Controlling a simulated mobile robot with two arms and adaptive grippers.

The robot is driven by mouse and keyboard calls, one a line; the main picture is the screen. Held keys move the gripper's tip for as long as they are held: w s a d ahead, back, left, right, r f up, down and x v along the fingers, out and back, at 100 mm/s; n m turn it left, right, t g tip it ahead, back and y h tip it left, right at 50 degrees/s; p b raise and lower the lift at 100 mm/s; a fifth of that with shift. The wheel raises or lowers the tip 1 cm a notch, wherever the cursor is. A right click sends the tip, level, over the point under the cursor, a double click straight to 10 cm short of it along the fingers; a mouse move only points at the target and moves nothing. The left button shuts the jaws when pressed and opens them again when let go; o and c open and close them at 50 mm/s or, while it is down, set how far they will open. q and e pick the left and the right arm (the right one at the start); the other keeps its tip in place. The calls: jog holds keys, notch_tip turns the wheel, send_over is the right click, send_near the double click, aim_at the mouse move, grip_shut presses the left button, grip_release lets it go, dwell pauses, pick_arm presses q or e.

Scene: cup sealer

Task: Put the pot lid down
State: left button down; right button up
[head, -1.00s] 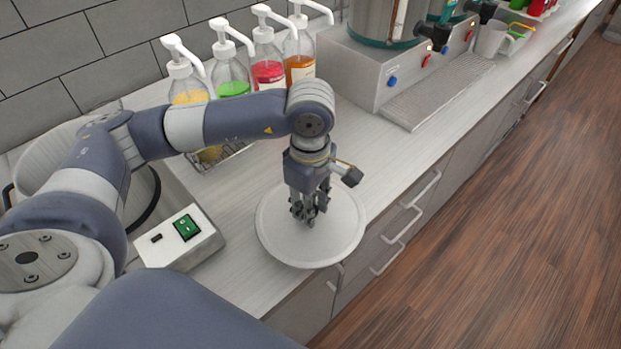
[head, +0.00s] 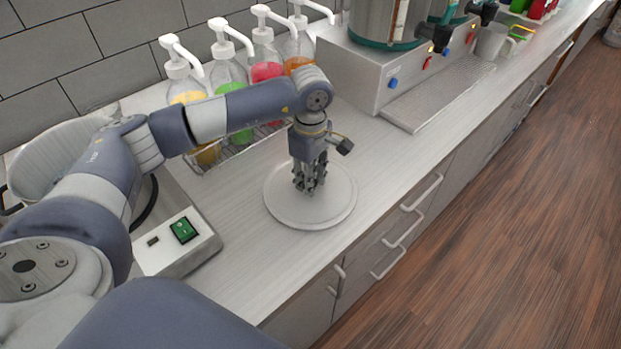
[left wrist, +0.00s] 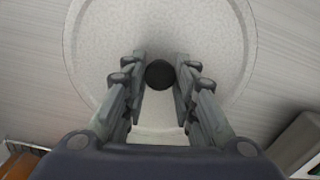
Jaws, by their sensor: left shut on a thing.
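The pot lid (head: 340,205) is a round, pale grey disc. It is level and over the counter between the cooker and the drawer fronts, very low; I cannot tell whether its rim touches the top. My left gripper (head: 309,189) points straight down at its middle and is shut on the lid's knob. In the left wrist view, the dark round knob (left wrist: 160,75) sits between the two fingers, with the pale lid (left wrist: 100,45) spread beneath. My right gripper is not in view.
The cooker (head: 160,262) with a green switch and an open pot (head: 50,160) stand at the left, partly behind my arm. Several pump bottles (head: 228,75) in a wire rack line the wall. A steel dispenser with a drip tray (head: 440,95) stands at the back right.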

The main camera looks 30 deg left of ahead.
pick_arm(q)
jog(key=shift+r, duration=0.1)
jog(key=c, duration=1.3)
grip_release()
jog(key=shift+r+p, duration=0.3)
jog(key=shift+r, duration=0.1)
notch_tip(320, 180, up, 11)
jog(key=p, duration=0.5)
jog(key=shift+r, duration=0.15)
